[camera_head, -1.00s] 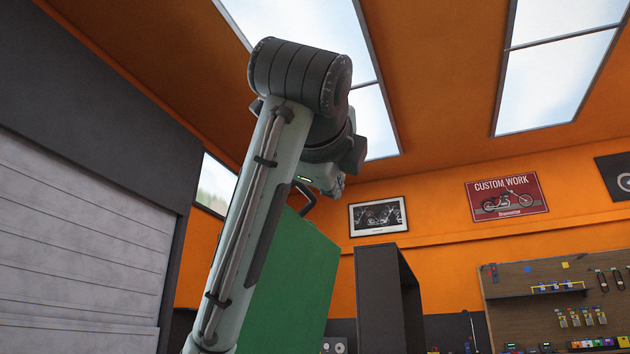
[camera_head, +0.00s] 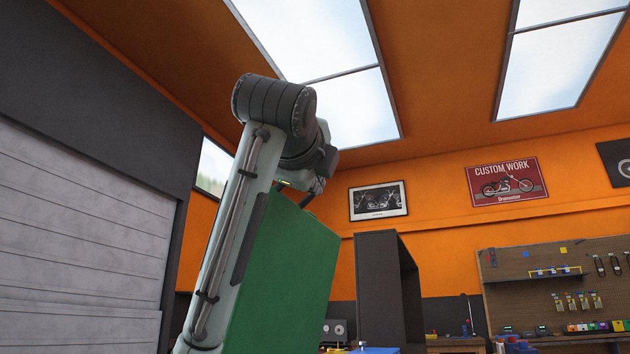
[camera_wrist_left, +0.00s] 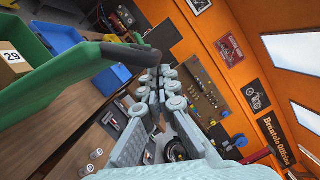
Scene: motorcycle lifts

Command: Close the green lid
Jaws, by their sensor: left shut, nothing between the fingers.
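The green lid (camera_head: 285,275) stands raised as a large, steep panel in the head view, partly hidden by my left arm. My left gripper (camera_head: 308,199) shows small at the lid's upper edge; its tips are partly hidden there, and I cannot tell whether they touch it. In the left wrist view the fingers of my left gripper (camera_wrist_left: 160,78) are together and empty. A green part (camera_wrist_left: 75,70) lies left of them there; I cannot tell whether it is the lid or its container. My right gripper is not in view.
A dark open cabinet (camera_head: 376,290) stands right of the lid. A pegboard with tools (camera_head: 560,285) hangs farther right. The left wrist view shows a blue bin (camera_wrist_left: 58,37) and a cardboard box marked 29 (camera_wrist_left: 12,62) near the green part.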

